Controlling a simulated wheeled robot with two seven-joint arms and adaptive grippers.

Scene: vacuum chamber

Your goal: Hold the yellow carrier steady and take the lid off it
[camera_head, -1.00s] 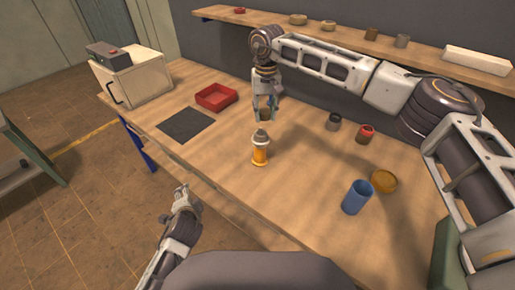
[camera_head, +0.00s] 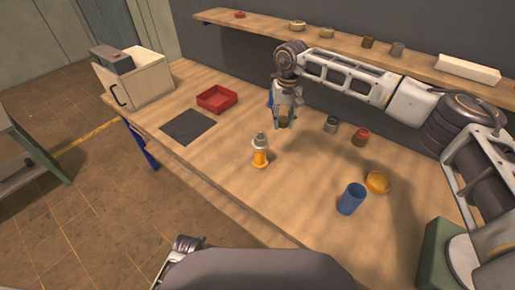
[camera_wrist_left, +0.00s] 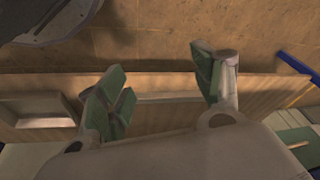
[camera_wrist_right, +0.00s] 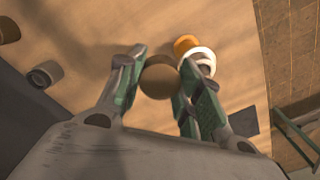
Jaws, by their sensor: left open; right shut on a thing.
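The yellow carrier (camera_head: 260,158) stands upright on the bench, with a white collar and a small grey top. It also shows in the right wrist view (camera_wrist_right: 185,45), partly behind a finger. My right gripper (camera_head: 284,119) is shut on a brown round thing (camera_wrist_right: 160,78), behind and to the right of the carrier in the head view and apart from it. I cannot tell whether this brown thing is the lid. My left gripper (camera_wrist_left: 165,84) is open and empty, away from the carrier near the bench's front edge; the head view shows only part of that arm, low down.
A blue cup (camera_head: 351,200) and an orange round dish (camera_head: 377,182) stand at right. A grey jar (camera_head: 331,124) and a red-topped jar (camera_head: 361,137) stand behind them. A red tray (camera_head: 216,99) and a dark mat (camera_head: 188,127) lie at left. The bench's front middle is clear.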

